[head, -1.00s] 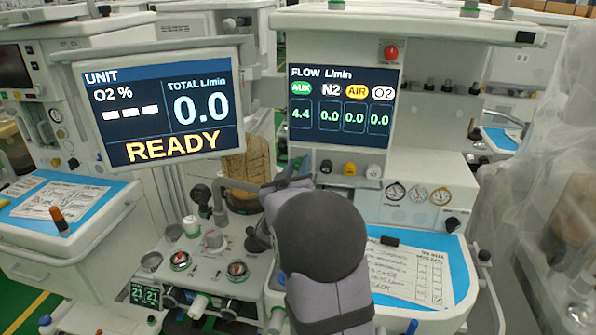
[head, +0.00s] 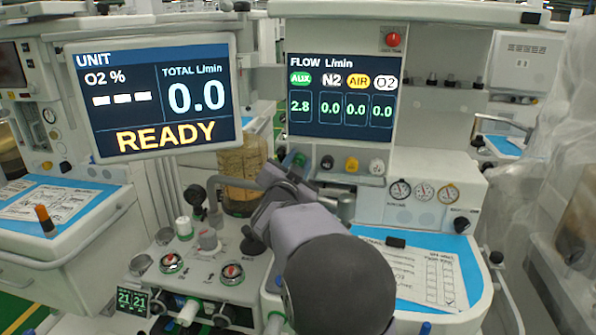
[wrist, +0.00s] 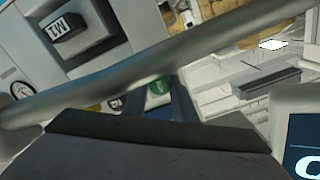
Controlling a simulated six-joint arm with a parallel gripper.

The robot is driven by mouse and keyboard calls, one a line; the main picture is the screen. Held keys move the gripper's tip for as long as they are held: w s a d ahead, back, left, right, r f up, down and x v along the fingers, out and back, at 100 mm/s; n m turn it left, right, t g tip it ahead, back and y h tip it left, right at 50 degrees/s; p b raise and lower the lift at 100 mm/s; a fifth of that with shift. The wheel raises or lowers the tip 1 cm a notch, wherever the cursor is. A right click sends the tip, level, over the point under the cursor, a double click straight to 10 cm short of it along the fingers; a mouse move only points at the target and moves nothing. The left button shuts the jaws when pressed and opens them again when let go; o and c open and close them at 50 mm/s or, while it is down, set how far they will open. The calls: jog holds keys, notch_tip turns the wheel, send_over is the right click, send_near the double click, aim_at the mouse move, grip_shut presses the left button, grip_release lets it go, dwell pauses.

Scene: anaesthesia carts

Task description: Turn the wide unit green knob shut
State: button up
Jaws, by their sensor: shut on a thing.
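The wide unit's green knob (wrist: 158,87) shows between my gripper's two dark fingers in the wrist view. A small part of it shows at the left end of the knob row in the head view (head: 299,159). My gripper (wrist: 159,98) is shut on the green knob; my own arm hides much of the grip in the head view. The flow display (head: 342,96) above the knobs reads AUX 2.8, with N2, AIR and O2 at 0.0.
Black (head: 327,162), yellow (head: 351,164) and white (head: 376,167) knobs sit close to the right of the green one. A grey bar (wrist: 200,65) crosses the wrist view near the fingers. Pressure gauges (head: 424,191) lie to the lower right.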

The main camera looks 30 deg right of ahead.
jog(key=shift+m+b, duration=0.95)
jog(key=shift+m, duration=0.55)
jog(key=o, duration=0.8)
jog(key=shift+c, duration=0.2)
jog(key=shift+v, duration=3.7)
jog(key=shift+o, duration=0.6)
